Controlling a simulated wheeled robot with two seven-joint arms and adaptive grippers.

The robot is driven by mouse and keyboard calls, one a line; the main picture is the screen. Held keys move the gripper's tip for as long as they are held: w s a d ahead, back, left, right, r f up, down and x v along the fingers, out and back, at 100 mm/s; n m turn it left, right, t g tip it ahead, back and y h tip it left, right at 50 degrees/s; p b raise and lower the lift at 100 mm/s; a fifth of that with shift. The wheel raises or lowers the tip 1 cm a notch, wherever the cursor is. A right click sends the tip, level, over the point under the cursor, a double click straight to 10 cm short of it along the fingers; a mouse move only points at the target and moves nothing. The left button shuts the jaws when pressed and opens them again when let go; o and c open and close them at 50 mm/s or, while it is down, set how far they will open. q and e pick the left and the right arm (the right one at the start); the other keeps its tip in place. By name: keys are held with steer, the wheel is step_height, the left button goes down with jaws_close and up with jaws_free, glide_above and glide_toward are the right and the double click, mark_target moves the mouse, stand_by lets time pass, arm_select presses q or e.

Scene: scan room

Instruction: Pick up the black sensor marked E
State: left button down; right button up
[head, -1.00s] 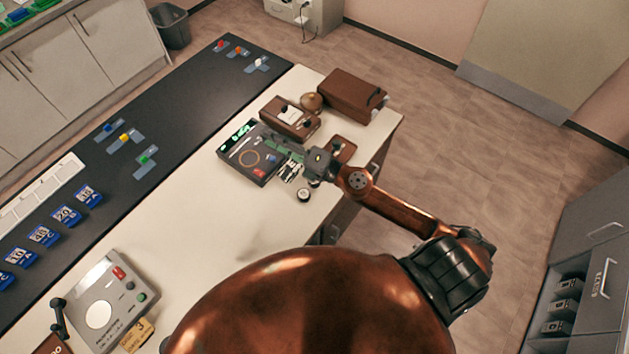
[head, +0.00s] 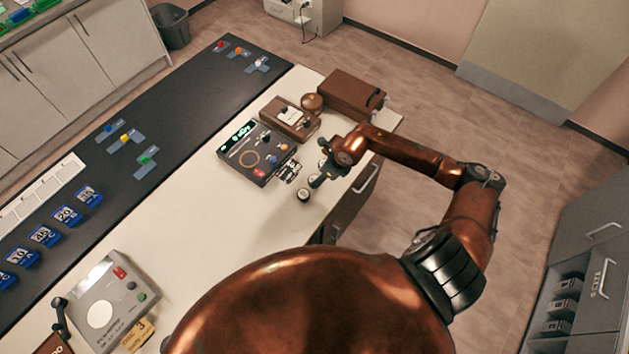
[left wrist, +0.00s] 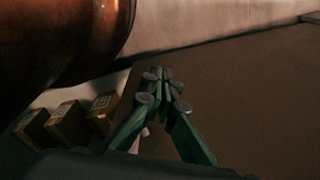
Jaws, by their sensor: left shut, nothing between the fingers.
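Several small black boxes (head: 561,307) with pale labels sit in an open compartment of the grey cabinet at the far right. Their letters are too small to read, so I cannot tell which is marked E.
A dark panel (head: 238,150) with a screen and buttons lies on the white table, with brown boxes (head: 352,93) behind it. A grey device (head: 128,268) is at the near left. Blue labelled blocks (head: 67,215) line the dark strip. The table's middle is clear.

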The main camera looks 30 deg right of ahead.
steer(key=x, duration=0.4)
steer(key=shift+w+a, duration=0.1)
steer(key=shift+w, duration=0.1)
steer(key=shift+c, duration=0.3)
steer(key=c, duration=0.8)
